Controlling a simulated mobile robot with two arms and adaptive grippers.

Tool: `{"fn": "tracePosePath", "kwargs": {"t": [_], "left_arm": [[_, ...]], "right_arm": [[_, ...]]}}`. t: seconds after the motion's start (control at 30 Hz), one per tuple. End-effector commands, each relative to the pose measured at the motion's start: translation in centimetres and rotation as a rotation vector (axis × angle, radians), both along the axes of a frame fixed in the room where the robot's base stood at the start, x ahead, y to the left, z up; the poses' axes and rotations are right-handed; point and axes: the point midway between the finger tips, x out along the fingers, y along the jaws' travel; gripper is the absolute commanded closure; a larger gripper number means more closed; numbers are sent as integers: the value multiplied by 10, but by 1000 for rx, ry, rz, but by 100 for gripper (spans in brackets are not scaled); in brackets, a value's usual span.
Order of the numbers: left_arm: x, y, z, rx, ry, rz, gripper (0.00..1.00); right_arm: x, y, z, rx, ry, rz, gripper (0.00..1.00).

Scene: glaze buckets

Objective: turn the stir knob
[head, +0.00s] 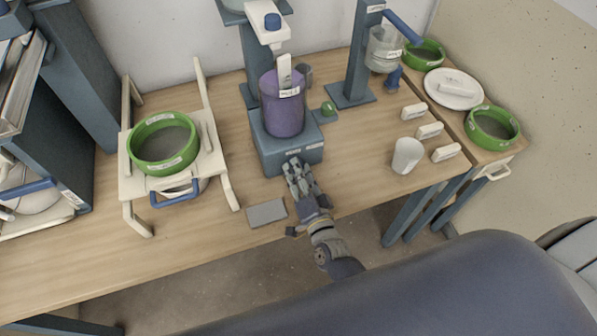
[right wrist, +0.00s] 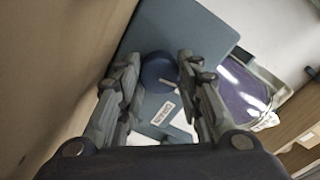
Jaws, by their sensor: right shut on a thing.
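The stir knob (right wrist: 158,69) is a round dark blue knob on the front face of the blue-grey stirrer base (head: 275,150). My right gripper (head: 294,165) reaches the front of the base from below, and its fingers hide the knob in the head view. In the right wrist view my right gripper (right wrist: 157,66) has a finger on each side of the knob and is shut on it. A purple glaze bucket (head: 282,112) stands upright on the base under the stirrer head (head: 268,28). My left gripper is out of view.
A grey flat plate (head: 266,213) lies near the table's front edge. A white cup (head: 407,155) and several white labelled blocks (head: 430,131) stand to the right. A green-rimmed sieve (head: 163,170) sits on a white stand at left.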

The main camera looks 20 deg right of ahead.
Motion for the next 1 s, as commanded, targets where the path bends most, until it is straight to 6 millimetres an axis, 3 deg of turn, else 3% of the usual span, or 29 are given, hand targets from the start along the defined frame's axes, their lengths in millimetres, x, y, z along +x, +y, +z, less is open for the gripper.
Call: {"fn": "tracePosePath", "kwargs": {"t": [0.07,0.1,0.17,0.63,1.0], "left_arm": [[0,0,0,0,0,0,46],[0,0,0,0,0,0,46],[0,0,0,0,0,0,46],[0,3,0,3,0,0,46],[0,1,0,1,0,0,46]], "right_arm": [[2,-1,3,1,-6,-2,91],[2,-1,3,1,-6,-2,60],[2,-1,3,1,-6,-2,47],[-9,0,0,1,0,0,46],[-76,-2,1,1,1,-1,46]]}}
